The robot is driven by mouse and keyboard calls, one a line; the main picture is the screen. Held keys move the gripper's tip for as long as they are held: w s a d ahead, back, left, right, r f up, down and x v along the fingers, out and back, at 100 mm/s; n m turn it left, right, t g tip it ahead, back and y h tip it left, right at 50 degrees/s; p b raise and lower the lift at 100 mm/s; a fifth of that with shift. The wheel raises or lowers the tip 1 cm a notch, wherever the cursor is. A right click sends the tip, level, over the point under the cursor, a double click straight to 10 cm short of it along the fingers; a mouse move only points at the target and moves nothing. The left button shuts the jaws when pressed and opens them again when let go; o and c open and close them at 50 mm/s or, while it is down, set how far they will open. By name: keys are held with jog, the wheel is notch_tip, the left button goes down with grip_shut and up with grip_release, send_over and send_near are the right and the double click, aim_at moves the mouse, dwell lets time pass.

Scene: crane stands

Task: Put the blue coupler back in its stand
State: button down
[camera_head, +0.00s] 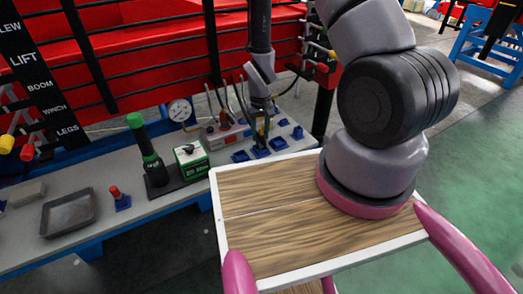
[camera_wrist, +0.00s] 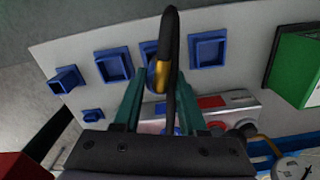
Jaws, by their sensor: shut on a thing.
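My gripper (camera_wrist: 164,74) has its two teal fingers closed around the coupler (camera_wrist: 163,62), which shows a gold band, a bit of blue and a black hose arching over it. The fingers hide much of the coupler. Blue square stands sit on the grey bench beyond: one left of the fingers (camera_wrist: 112,65), one further left (camera_wrist: 66,80) and one to the right (camera_wrist: 208,48). In the head view my gripper (camera_head: 261,128) is low over the row of blue stands (camera_head: 260,152). I cannot tell whether the coupler touches a stand.
A green box (camera_head: 191,158) and a green-topped black cylinder (camera_head: 146,148) stand left of the stands. A pressure gauge (camera_head: 180,110) and a red-and-grey block (camera_head: 222,133) are behind. Black hoses hang near my gripper. A grey tray (camera_head: 68,229) lies at far left.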

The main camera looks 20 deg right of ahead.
jog(key=shift+f, duration=1.05)
jog(key=shift+c, duration=1.9)
grip_release()
jog(key=shift+f, duration=0.1)
jog(key=shift+r, duration=2.5)
